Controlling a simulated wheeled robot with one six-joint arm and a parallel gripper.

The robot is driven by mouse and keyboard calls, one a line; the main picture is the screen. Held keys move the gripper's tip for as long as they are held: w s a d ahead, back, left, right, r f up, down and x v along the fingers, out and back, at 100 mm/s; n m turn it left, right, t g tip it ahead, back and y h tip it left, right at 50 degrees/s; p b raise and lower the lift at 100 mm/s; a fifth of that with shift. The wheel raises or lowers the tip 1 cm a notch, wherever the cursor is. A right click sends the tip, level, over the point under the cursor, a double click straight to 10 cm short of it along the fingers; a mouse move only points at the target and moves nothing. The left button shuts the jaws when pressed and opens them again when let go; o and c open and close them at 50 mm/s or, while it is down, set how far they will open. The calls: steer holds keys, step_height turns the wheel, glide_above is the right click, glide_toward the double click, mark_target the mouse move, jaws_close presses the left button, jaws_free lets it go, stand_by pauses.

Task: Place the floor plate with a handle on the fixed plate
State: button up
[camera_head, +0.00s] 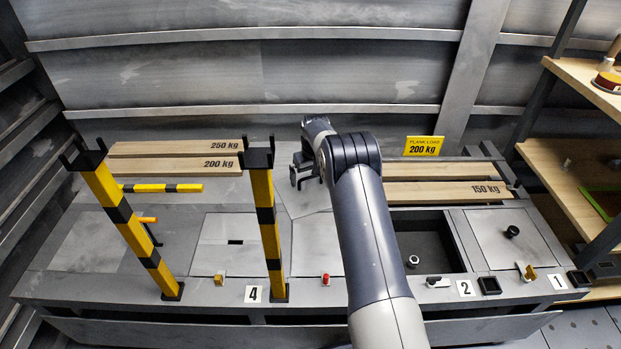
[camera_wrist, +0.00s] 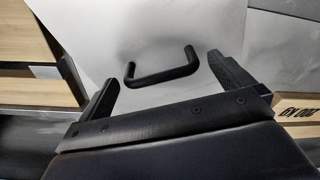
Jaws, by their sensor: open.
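My gripper (camera_head: 302,171) is open above the middle of the deck, at the rear. In the wrist view a black U-shaped handle (camera_wrist: 163,75) stands on a smooth light grey plate (camera_wrist: 190,18). The handle lies between and slightly beyond my two open fingertips (camera_wrist: 162,72), with gaps on both sides. In the head view this grey plate (camera_head: 308,206) shows below my gripper, and its handle is hidden or too small to tell. My arm covers part of the deck. I cannot tell which surface is the fixed plate.
A dark open pit (camera_head: 425,238) lies right of my arm. Two yellow-black posts (camera_head: 128,222) (camera_head: 267,220) stand on the left. Wooden planks (camera_head: 175,158) (camera_head: 440,192) lie along the back. A shelf (camera_head: 575,185) stands at the right. Small fittings line the front edge.

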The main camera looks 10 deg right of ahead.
mark_target(313, 190)
step_height(313, 190, up, 10)
steer(key=s+p, duration=0.1)
steer(key=p, duration=0.1)
steer(key=shift+s+d, duration=0.15)
steer(key=shift+s, duration=0.1)
